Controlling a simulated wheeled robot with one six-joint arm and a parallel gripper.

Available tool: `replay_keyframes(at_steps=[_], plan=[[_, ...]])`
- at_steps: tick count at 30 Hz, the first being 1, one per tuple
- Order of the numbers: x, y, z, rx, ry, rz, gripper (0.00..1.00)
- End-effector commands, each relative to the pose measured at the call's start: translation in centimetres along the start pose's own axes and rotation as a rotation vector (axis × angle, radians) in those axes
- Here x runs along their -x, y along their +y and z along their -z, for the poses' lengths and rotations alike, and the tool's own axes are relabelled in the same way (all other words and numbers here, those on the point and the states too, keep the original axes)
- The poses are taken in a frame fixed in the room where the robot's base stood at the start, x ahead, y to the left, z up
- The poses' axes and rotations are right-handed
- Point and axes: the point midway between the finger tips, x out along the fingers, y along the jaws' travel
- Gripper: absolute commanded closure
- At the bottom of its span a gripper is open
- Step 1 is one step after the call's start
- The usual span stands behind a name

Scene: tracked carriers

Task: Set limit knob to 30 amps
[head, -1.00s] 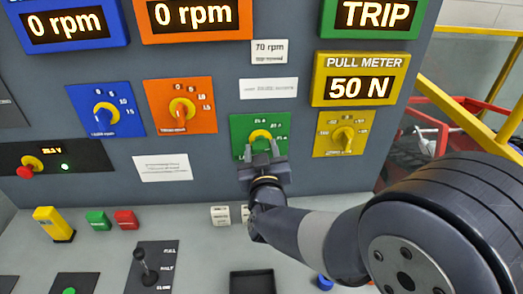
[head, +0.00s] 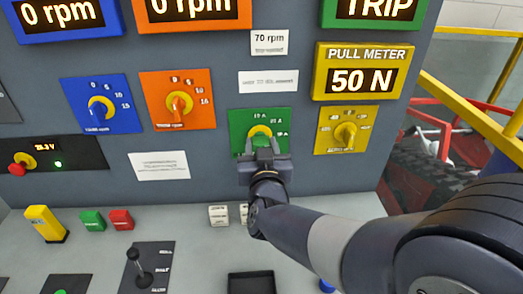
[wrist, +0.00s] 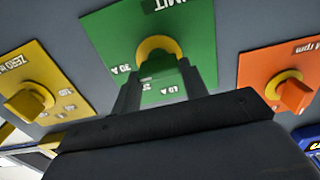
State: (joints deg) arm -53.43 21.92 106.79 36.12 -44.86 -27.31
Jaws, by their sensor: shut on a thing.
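The limit knob is on a green plate (head: 284,117) in the middle of the console. The knob's yellow collar (head: 260,132) shows above my fingers. My gripper (head: 262,150) is at the knob from below, its fingers shut on the grip. In the wrist view the upside-down plate (wrist: 195,30) shows a dark green knob (wrist: 158,65) between my two fingers, with the yellow collar behind it. Small amp markings are printed around the knob. My fingers hide part of the scale, and I cannot tell exactly where the knob points. The green-framed display (head: 374,10) above reads TRIP.
A yellow plate with its knob (head: 345,132) is close on the right, under a pull meter (head: 360,72) reading 50 N. An orange-plate knob (head: 179,104) and a blue-plate knob (head: 100,107) are left. A black tray (head: 251,284) lies below on the desk.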

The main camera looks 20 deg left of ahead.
Motion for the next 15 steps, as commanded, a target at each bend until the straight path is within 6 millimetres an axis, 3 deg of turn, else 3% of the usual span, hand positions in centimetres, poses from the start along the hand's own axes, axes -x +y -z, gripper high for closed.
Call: replay_keyframes(at_steps=[5,6,13,15], plan=[[0.01,-0.01,0.0,0.0,-0.002,0.0,0.81],[0.01,-0.01,0.0,0.001,-0.002,0.0,0.57],[0.01,0.0,0.0,0.001,-0.002,0.0,0.38],[0.01,0.0,0.0,0.001,-0.002,0.0,0.36]])
